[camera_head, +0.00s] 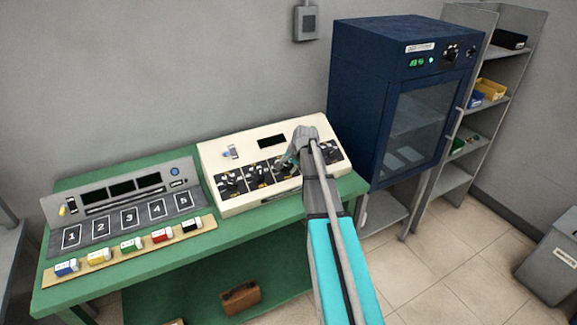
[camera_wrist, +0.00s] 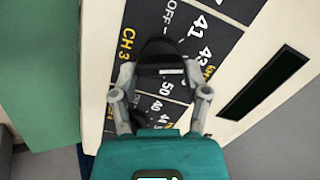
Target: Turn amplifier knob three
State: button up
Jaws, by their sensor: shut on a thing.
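The cream amplifier (camera_head: 250,203) stands on the right part of the green table, its sloped face carrying a row of dark knob panels. My gripper (camera_head: 289,160) reaches across to the third panel from the left; my arm hides part of the panels to the right. In the wrist view my gripper (camera_wrist: 160,72) is closed around a black knob (camera_wrist: 160,50) beside the yellow "CH 3" label. White scale marks, including "OFF", show around it. The fingertips are dark against the knob, and where its pointer stands is unclear.
A grey console (camera_head: 115,205) with numbered squares stands left of the amplifier, with coloured blocks on a strip before it. A blue cabinet (camera_head: 353,90) and a grey shelf (camera_head: 478,100) stand to the right. A brown case (camera_head: 241,297) lies below.

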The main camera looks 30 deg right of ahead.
jog(key=shift+m, duration=0.3)
jog(key=o, duration=1.2)
jog(key=shift+c, duration=0.2)
jog(key=shift+r, duration=0.15)
